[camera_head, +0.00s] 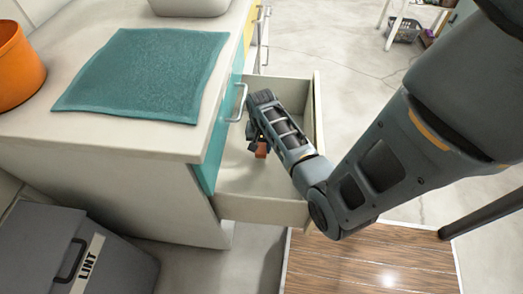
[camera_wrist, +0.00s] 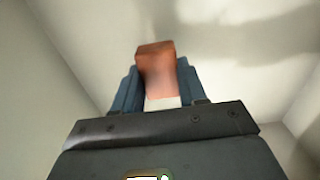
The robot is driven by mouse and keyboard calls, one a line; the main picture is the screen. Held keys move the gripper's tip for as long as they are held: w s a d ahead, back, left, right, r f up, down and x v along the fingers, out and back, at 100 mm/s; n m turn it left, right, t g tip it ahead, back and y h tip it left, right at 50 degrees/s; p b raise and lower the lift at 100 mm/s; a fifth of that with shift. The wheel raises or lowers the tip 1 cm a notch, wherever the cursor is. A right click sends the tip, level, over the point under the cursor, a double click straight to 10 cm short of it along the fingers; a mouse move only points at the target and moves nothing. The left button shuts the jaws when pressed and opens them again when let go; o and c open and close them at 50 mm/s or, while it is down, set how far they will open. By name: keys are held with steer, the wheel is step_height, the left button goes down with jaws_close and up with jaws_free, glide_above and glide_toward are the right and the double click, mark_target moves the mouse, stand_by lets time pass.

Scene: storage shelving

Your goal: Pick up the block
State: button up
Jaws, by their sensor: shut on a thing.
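The block (camera_wrist: 156,62) is reddish brown and sits between the two fingers of my gripper (camera_wrist: 158,80) in the wrist view. My gripper is shut on it. In the head view the block (camera_head: 261,150) shows as a small reddish patch beside my gripper (camera_head: 254,141), which is inside the open drawer (camera_head: 262,210). Pale drawer walls surround the block in the wrist view. Whether the block touches the drawer floor, I cannot tell.
The drawer's teal front panel (camera_head: 218,135) and handle stand left of my arm. A teal towel (camera_head: 145,75) and an orange pot (camera_head: 17,68) are on the counter (camera_head: 60,140). A grey bin (camera_head: 75,255) is at lower left. A wooden mat (camera_head: 370,262) lies on the floor.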

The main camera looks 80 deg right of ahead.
steer(key=shift+s+a+r, duration=0.1)
steer(key=shift+a+r, duration=0.25)
steer(key=shift+r, duration=0.25)
steer(key=shift+a+r, duration=0.35)
steer(key=shift+r, duration=0.25)
steer(key=s+a+p, duration=0.1)
steer(key=a, duration=1.5)
steer(key=shift+a, duration=0.3)
